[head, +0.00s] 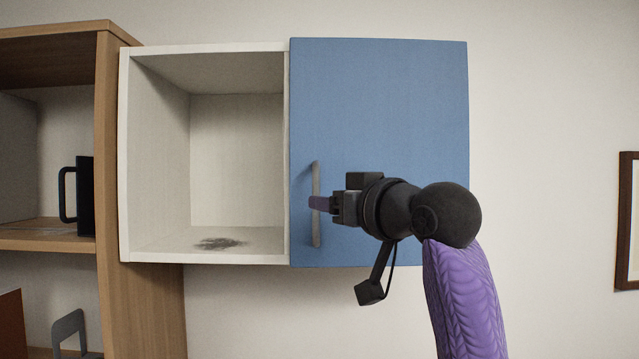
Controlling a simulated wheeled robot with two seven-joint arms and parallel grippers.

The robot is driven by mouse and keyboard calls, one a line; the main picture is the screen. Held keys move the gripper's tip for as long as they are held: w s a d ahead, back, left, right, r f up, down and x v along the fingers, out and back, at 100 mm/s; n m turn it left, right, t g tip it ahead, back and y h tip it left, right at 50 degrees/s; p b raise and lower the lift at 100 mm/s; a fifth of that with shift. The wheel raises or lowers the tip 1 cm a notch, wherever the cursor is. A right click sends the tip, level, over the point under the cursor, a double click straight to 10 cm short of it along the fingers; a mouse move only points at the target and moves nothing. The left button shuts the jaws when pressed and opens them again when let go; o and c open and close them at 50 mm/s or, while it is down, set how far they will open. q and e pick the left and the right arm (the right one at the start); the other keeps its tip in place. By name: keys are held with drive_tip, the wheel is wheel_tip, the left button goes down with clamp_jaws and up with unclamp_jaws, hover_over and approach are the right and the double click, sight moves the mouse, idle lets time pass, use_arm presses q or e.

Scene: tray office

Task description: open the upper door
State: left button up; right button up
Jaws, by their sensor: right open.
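The upper door (400,110) is a blue panel on the right half of a white wall cabinet, and it looks shut. Its handle (316,230) is a pale vertical bar near the door's left edge. My right gripper (316,204) is open, with its fingers pointing left at the middle of the handle. The fingers overlap the handle in the picture; I cannot tell whether they touch it. The wrist and arm hide the lower right part of the door. My left gripper is not in view.
The cabinet's left compartment (235,150) is open, with a dark smudge (219,244) on its floor. A wooden shelf (110,150) with a dark mug (84,195) stands at the left. A framed picture (627,220) hangs at the far right. The wall between is clear.

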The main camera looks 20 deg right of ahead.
sight(317, 236)
drive_tip(key=p+x, duration=0.1)
drive_tip(key=x, duration=0.3)
drive_tip(key=shift+w+a, duration=0.1)
drive_tip(key=shift+w, duration=0.2)
drive_tip(key=shift+s+f, duration=0.1)
drive_tip(key=shift+s, duration=0.05)
clamp_jaws()
idle(0.9)
